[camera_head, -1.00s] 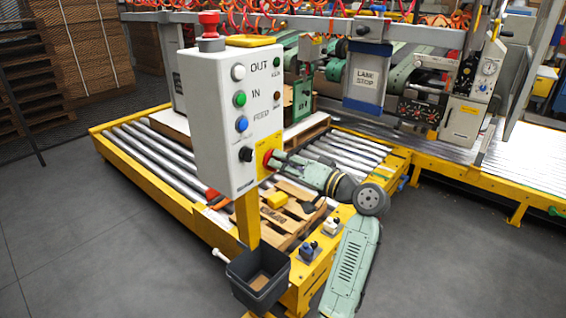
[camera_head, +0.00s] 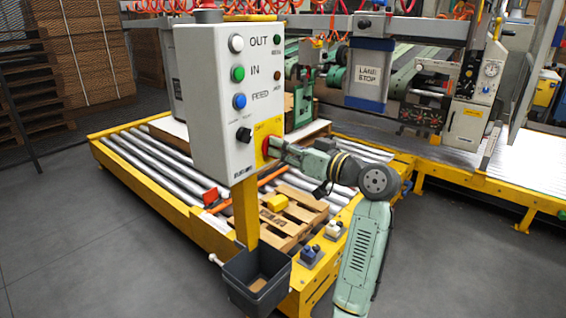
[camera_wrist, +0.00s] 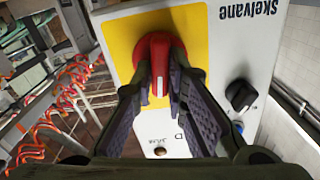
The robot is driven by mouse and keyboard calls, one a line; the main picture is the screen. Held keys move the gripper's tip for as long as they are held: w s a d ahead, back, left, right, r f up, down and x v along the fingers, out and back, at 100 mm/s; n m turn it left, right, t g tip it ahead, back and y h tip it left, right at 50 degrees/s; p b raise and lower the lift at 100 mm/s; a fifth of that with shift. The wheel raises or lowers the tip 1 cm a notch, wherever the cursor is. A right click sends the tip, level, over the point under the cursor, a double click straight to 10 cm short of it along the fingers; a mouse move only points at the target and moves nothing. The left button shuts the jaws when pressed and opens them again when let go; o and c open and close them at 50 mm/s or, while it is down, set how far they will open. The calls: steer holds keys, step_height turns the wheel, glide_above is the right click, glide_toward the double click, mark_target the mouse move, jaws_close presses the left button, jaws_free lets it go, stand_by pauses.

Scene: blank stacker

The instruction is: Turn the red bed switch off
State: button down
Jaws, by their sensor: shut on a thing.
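The red bed switch (camera_head: 267,147) is a rotary knob on a yellow plate at the lower right of the white control box (camera_head: 216,110). The plate bears OFF and ON lettering in the head view. In the wrist view the red switch (camera_wrist: 160,62) sits between my fingers, with a pale stripe along its handle. My gripper (camera_wrist: 162,85) is shut on the switch handle, one finger on each side. In the head view my gripper (camera_head: 276,150) reaches the switch from the right and hides part of it.
A black selector knob (camera_head: 243,134) sits left of the switch, below the white, green and blue buttons. A black bin (camera_head: 258,280) hangs on the yellow post under the box. A roller conveyor (camera_head: 150,160) with a wooden pallet (camera_head: 290,212) lies behind.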

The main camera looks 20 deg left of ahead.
steer(key=shift+s+a+f+n+b, duration=0.1)
steer(key=shift+s+n+b, duration=0.05)
steer(key=shift+n+b, duration=2.45)
steer(key=shift+s+n+b, duration=0.1)
steer(key=shift+n+b, duration=2.2)
steer(key=shift+n, duration=0.6)
steer(key=c, duration=1.6)
jaws_free()
steer(key=v, duration=1.2)
